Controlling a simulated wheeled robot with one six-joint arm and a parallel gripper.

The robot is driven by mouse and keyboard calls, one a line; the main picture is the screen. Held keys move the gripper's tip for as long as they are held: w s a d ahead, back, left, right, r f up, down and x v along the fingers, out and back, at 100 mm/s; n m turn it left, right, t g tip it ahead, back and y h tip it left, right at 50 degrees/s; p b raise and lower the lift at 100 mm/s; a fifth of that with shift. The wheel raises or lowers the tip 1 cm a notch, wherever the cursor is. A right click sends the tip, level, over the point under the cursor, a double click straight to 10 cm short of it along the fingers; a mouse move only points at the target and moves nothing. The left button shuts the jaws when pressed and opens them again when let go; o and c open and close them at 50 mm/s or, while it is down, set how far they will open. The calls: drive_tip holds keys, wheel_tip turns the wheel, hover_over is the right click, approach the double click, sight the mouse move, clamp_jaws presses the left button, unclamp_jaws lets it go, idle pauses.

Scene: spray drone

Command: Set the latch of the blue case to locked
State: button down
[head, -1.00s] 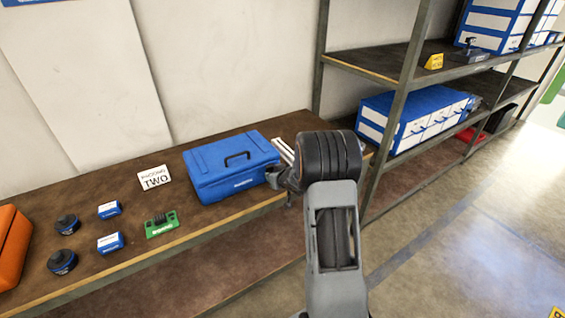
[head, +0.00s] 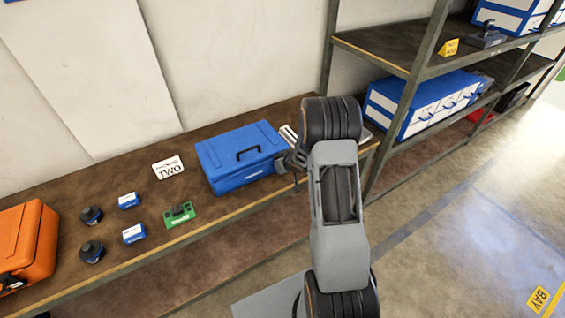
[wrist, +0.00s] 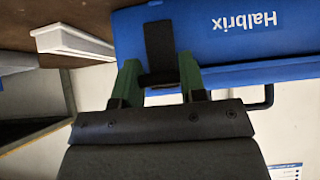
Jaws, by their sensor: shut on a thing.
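The blue case (head: 240,140) stands closed on the brown bench in the head view, its handle on the lid. My gripper (head: 286,163) is at the case's right end, partly hidden by my wrist. In the wrist view the case (wrist: 225,45) appears upside down, with its "Halbrix" lettering inverted. A black latch strap (wrist: 160,48) lies on its front across the lid edge. My gripper (wrist: 159,84) has its two green fingers on either side of the latch's end, shut on it. I cannot tell whether the latch is locked.
A white channel-shaped piece (wrist: 75,43) lies beside the blue case. A shelf post (head: 408,100) stands to the right.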

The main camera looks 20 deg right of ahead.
drive_tip(key=c, duration=0.7)
unclamp_jaws()
drive_tip(key=p+v, duration=0.2)
drive_tip(key=v, duration=1.1)
drive_tip(key=shift+s+r, duration=0.25)
drive_tip(key=shift+r, duration=0.1)
